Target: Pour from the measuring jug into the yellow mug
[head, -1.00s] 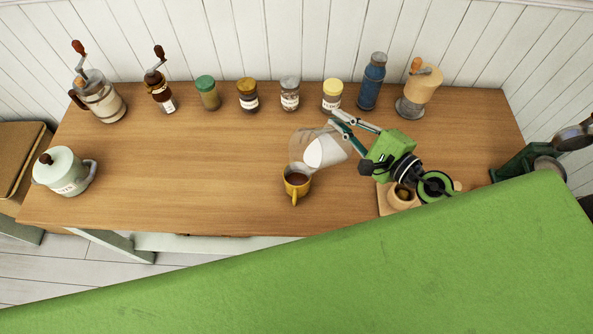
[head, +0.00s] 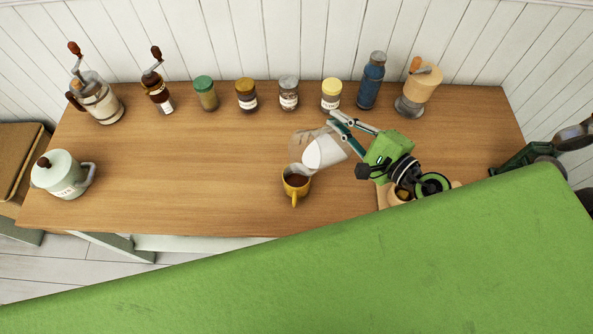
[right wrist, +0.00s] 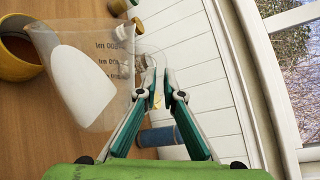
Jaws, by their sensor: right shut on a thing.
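The yellow mug (head: 295,186) stands upright on the wooden table and has dark brown contents. It also shows at the left edge of the right wrist view (right wrist: 20,55). The clear measuring jug (head: 308,146) is tilted to the left, its lip close above the mug's far rim. White contents (head: 325,152) lie along its lower side; in the right wrist view they show inside the jug (right wrist: 122,60). I cannot make out a stream. My right gripper (head: 333,123) is shut on the jug at its handle side. My left gripper is out of view.
Several jars, a blue bottle (head: 371,82) and grinders line the table's back edge. A pale canister (head: 62,174) stands at the left. A wooden piece (head: 385,195) lies below my right arm. The table (head: 180,180) is clear left of the mug.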

